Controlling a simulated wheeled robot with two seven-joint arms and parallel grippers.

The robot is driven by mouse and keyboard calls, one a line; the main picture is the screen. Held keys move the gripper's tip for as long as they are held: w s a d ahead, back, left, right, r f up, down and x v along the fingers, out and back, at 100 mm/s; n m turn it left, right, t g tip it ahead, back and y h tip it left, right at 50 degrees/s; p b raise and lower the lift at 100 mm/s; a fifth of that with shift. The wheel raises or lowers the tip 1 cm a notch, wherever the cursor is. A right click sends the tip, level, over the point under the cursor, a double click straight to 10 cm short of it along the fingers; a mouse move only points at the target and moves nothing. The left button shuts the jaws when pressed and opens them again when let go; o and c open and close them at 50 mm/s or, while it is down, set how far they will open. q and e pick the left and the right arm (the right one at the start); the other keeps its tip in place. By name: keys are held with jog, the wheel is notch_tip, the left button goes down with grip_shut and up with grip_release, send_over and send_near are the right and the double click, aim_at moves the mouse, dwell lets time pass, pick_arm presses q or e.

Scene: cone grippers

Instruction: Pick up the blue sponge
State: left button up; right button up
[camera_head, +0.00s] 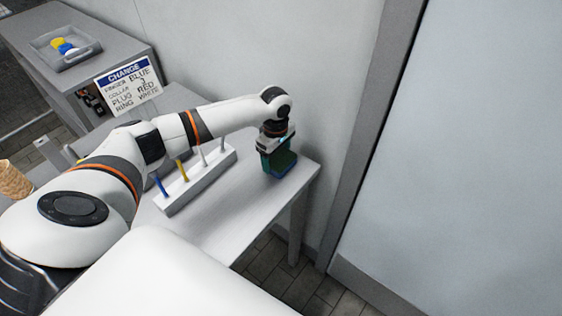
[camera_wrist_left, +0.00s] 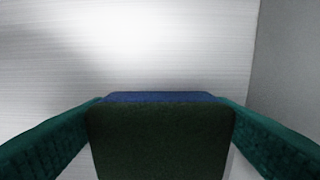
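The blue sponge (camera_head: 284,173) is at the right end of the grey table, below my left gripper (camera_head: 279,158). In the left wrist view the sponge (camera_wrist_left: 160,138) has a dark green face and a blue far edge. It sits between the two teal fingers of my left gripper (camera_wrist_left: 160,102), which meet its left and right sides. The gripper looks shut on it. I cannot tell whether the sponge touches the table. My right gripper is not in view.
A white rack (camera_head: 205,184) with several coloured pegs stands on the table (camera_head: 237,215), left of the gripper. A sign (camera_head: 129,83) and a grey tray (camera_head: 82,55) with yellow and blue items are farther back. A wall rises close behind the table.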

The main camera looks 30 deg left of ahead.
aim_at(276, 156)
pick_arm(q)
jog(key=shift+c, duration=1.1)
notch_tip(276, 156, up, 10)
jog(key=shift+r, duration=0.1)
